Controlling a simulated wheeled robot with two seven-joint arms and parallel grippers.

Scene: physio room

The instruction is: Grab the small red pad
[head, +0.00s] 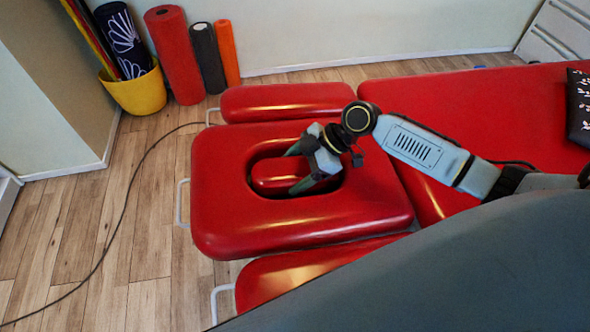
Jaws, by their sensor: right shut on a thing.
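The small red pad (272,176) sits in the oval hole of the red headrest (230,215) of the massage table. It has a glossy, rounded surface. My right gripper (294,170) reaches in from the right, with one finger on the far side of the pad and the other on the near side, and is shut on it. The gripper's body covers the pad's right end. A dark gap shows around the pad in the hole. My left gripper is not in view.
Red armrests flank the headrest, one at the far side (290,100) and one at the near side (300,272). The long table top (470,95) lies to the right. A yellow bucket (140,95) and rolled mats (175,55) stand by the wall. A cable (118,232) crosses the floor.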

